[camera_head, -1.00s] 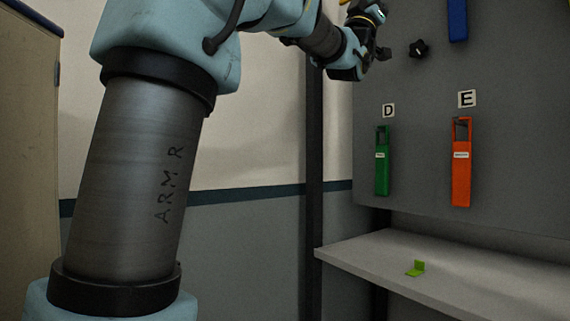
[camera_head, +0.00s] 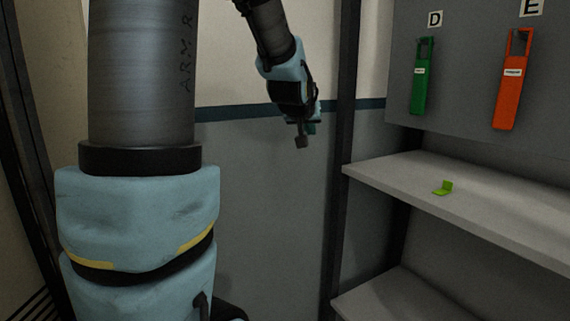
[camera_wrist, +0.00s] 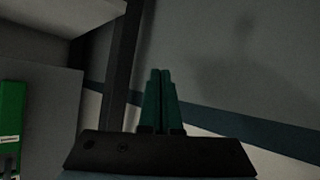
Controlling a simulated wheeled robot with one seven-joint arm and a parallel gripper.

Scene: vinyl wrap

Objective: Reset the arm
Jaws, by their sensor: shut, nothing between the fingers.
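My gripper (camera_wrist: 160,80) shows in the wrist view with its two green fingers together and nothing between them. In the head view my gripper (camera_head: 311,128) hangs at the end of my arm, left of the dark upright post and in front of the grey lower wall. It is apart from the shelf and the board. The large cylinder marked "ARM R" on the left is my own arm.
A green holder (camera_head: 422,76) under D and an orange holder (camera_head: 513,80) under E hang on the grey board (camera_head: 460,60). A small lime-green bracket (camera_head: 443,188) lies on the upper shelf (camera_head: 480,205). A lower shelf (camera_head: 395,300) is below. The dark post (camera_head: 345,140) stands beside them.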

